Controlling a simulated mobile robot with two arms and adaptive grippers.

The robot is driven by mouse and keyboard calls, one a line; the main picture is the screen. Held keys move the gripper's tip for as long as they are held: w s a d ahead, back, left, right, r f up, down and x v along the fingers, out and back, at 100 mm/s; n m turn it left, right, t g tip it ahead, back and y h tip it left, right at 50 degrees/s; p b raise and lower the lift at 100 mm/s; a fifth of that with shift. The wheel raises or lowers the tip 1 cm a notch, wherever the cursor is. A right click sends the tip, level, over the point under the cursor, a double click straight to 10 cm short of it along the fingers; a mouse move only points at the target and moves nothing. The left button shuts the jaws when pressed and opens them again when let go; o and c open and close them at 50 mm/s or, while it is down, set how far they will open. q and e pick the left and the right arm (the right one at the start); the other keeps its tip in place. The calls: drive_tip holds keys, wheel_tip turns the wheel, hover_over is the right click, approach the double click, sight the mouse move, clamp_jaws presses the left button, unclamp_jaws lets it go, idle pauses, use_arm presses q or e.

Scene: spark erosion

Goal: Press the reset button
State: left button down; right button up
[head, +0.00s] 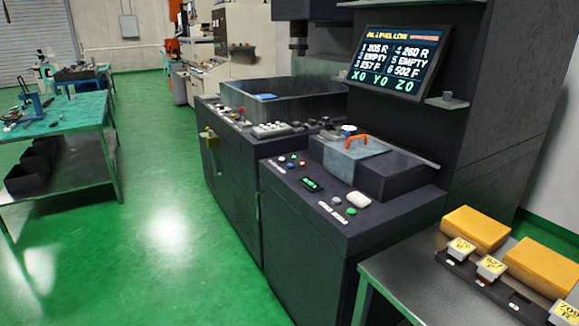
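A dark machine (300,220) stands in the middle of the head view, with a sloped control panel on its front right part. On the panel are a green button (351,211), a grey button (336,200) and a small lit green display (312,184). Neither of my grippers is in view.
A screen (393,60) shows "X0 Y0 Z0" above the panel. A white rounded object (358,200) lies near the green button. A side table (410,285) with yellow boxes (475,228) stands at right front. A green-topped workbench (85,112) is at left; the green floor between is clear.

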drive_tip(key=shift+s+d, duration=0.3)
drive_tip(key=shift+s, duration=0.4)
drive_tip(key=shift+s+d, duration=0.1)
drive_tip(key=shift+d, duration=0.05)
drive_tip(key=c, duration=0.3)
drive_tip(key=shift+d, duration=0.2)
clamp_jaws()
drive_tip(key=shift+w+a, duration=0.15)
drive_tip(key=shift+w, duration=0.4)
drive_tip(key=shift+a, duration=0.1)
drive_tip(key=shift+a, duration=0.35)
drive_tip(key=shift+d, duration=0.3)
